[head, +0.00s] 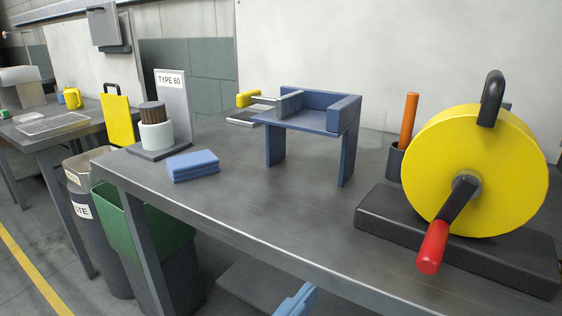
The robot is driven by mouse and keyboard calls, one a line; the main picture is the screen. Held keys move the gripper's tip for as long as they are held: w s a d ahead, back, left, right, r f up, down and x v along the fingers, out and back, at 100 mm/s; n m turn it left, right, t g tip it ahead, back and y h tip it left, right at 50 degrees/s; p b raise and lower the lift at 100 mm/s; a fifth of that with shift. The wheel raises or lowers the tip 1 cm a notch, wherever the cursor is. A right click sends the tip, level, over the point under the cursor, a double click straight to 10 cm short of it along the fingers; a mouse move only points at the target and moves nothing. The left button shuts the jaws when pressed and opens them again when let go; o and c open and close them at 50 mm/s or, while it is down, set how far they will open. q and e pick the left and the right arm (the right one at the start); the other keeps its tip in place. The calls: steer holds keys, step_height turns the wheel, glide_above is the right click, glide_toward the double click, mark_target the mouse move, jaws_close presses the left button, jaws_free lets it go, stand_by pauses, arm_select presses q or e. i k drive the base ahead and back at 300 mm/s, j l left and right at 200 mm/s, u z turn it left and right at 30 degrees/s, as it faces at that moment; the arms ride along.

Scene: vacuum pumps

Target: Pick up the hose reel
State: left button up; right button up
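The hose reel (460,150) is a large yellow disc at the right of the head view. It has a black loop handle (491,98) on top and a black crank with a red grip (432,247) on its front. It stands upright on a long black base (400,218) on the grey workbench (260,205). Neither of my grippers can be made out in this view, and nothing is seen touching the reel.
A black cup (396,160) with an orange stick stands just left of the reel. A blue clamp-like stand (318,115) is at mid-bench. Blue cloths (193,165) and a brush on a "TYPE 60" stand (173,98) are further left. The front middle of the bench is clear.

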mark_target(487, 239)
steer(key=k+j, duration=1)
steer(key=j, duration=0.15)
